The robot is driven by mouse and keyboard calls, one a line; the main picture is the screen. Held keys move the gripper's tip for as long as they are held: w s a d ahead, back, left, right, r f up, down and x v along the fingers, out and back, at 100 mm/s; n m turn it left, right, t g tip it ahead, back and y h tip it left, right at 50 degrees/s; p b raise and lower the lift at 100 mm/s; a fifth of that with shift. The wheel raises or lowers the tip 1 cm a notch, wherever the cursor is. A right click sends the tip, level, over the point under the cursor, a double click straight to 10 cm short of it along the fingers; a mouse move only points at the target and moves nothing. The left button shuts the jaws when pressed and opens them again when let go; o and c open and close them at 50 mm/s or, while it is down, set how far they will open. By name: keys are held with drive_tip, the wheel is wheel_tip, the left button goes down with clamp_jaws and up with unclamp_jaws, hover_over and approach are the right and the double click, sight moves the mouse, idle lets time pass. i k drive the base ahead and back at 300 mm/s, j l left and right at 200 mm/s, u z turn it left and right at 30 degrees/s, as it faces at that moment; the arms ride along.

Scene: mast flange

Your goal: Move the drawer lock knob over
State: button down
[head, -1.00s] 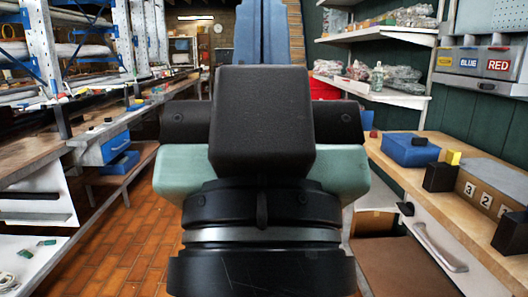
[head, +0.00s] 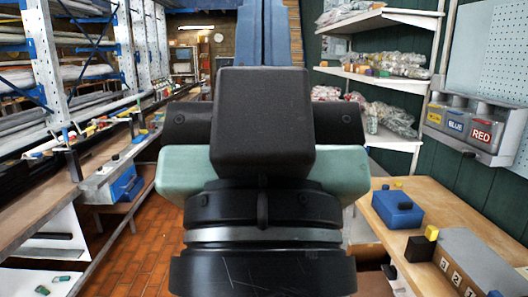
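My gripper is not in view; large black and pale green links of my arm fill the middle of the head view and hide what lies behind them. On the right, a wooden bench (head: 445,200) has a pale front, low in the picture. A small black knob-like part (head: 389,271) sticks out from that front and may be the drawer lock knob, but it is too small to tell.
The right bench holds a blue box (head: 398,209), a black block (head: 420,249), a yellow block (head: 432,232) and a grey numbered box (head: 475,265). Labelled bins (head: 480,134) hang on the right wall. Shelves (head: 385,75) stand behind. Brick-tiled floor (head: 140,255) is clear at left.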

sight(390, 272)
drive_tip(key=i+j+z, duration=0.15)
drive_tip(key=i, duration=0.35)
drive_tip(key=i+z, duration=0.2)
drive_tip(key=i, duration=0.25)
drive_tip(key=i+j+z, duration=0.15)
drive_tip(key=i+j, duration=0.15)
drive_tip(key=i, duration=0.2)
drive_tip(key=i+j+z, duration=0.2)
drive_tip(key=i, duration=0.25)
